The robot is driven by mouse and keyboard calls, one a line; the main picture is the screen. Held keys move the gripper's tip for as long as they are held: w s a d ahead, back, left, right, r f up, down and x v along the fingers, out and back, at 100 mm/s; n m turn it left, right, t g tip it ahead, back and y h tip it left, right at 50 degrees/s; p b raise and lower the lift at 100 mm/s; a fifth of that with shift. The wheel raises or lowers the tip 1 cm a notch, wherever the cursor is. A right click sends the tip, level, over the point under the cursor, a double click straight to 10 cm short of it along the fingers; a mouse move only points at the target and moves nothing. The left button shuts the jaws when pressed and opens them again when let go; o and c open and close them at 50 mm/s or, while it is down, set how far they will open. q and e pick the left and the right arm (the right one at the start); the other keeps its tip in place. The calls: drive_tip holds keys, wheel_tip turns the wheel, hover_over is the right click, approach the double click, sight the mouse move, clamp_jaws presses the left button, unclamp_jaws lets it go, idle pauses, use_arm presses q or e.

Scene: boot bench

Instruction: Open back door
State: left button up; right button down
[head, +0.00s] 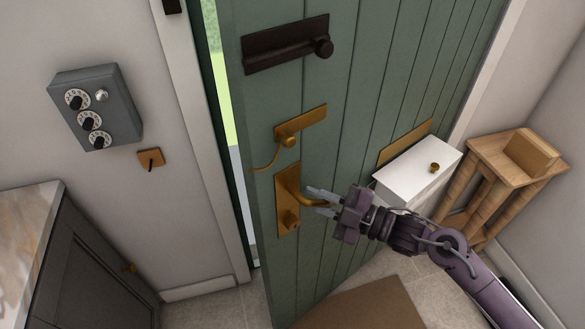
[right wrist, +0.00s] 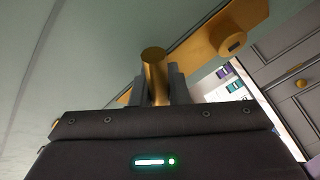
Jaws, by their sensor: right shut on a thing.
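The green plank back door (head: 345,120) stands ajar in the head view, with a gap to bright outdoors along its left edge. A brass lever handle (head: 311,203) sits on a brass plate (head: 287,200) near that edge. My right gripper (head: 322,203) is at the handle, and in the right wrist view its fingers (right wrist: 155,90) are shut on the brass lever (right wrist: 154,62). Above it are a brass latch (head: 300,125) with a hanging chain and a dark bolt (head: 287,45). My left gripper is not in view.
A white box (head: 418,172) with a brass knob stands out low at the door's right side. A wooden stool (head: 490,170) is by the right wall. A brown mat (head: 365,303) lies on the floor. A dark cabinet (head: 90,265) stands at left, below a grey dial box (head: 95,105).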

drive_tip(key=shift+n+g+y, duration=0.4)
drive_tip(key=shift+g, duration=0.3)
drive_tip(key=s+d, duration=0.1)
drive_tip(key=s, duration=0.1)
drive_tip(key=s+d, duration=0.2)
drive_tip(key=shift+s+d+f, duration=0.1)
drive_tip(key=shift+s+d, duration=0.15)
drive_tip(key=c, duration=1.4)
unclamp_jaws()
drive_tip(key=shift+w, duration=0.1)
drive_tip(key=v, duration=0.7)
drive_tip(key=shift+s+d+b, duration=0.25)
drive_tip(key=shift+d+b, duration=0.1)
drive_tip(key=shift+b, duration=0.05)
